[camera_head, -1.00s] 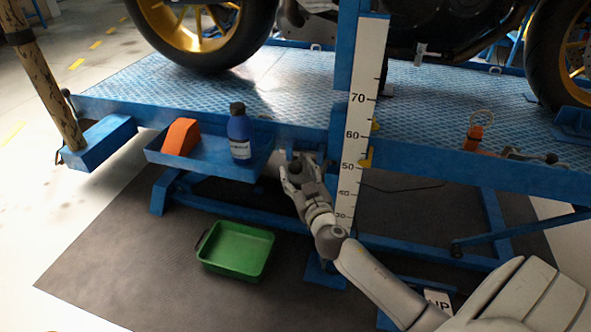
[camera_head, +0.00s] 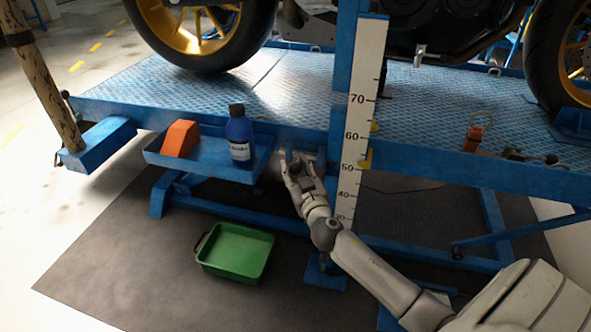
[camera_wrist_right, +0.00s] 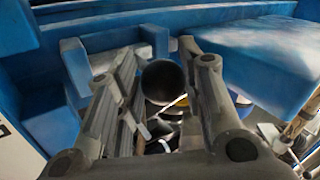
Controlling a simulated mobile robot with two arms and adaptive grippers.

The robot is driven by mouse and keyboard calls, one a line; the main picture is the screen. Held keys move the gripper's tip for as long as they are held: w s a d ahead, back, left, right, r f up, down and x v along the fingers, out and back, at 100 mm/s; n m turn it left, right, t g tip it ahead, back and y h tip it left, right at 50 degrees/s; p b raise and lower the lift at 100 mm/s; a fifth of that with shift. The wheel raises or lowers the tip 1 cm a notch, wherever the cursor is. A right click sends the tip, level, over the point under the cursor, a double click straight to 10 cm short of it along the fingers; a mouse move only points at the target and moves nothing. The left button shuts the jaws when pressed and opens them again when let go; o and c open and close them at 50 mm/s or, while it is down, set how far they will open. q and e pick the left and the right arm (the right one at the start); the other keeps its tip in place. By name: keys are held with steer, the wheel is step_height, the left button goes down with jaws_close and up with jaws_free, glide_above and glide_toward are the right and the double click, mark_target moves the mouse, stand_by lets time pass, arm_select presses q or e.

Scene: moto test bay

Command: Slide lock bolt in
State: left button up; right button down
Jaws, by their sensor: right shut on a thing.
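The lock bolt shows as a dark round knob (camera_wrist_right: 163,82) in the right wrist view. It sits between the two fingers of my right gripper (camera_wrist_right: 158,55), which is shut on it. In the head view my right gripper (camera_head: 300,163) is at the front edge of the blue lift, between the blue tray and the white height scale. Blue bracket pieces (camera_wrist_right: 75,66) stand just beyond the fingers in the wrist view. The bolt's shaft is hidden, so I cannot tell how far in it is. My left gripper is not in view.
A blue tray (camera_head: 200,163) holds an orange block (camera_head: 180,139) and a blue bottle (camera_head: 239,138) left of my gripper. The white height scale (camera_head: 359,125) stands close on the right. A green bin (camera_head: 235,252) lies on the dark mat below.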

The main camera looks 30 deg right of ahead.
steer(key=s+d, duration=0.1)
steer(key=s, duration=0.1)
steer(key=s+d, duration=0.2)
steer(key=shift+f, duration=0.1)
stand_by(0.3)
steer(key=c, duration=1.4)
jaws_free()
steer(key=o, duration=0.4)
steer(key=shift+d, duration=0.15)
steer(key=shift+c, duration=0.2)
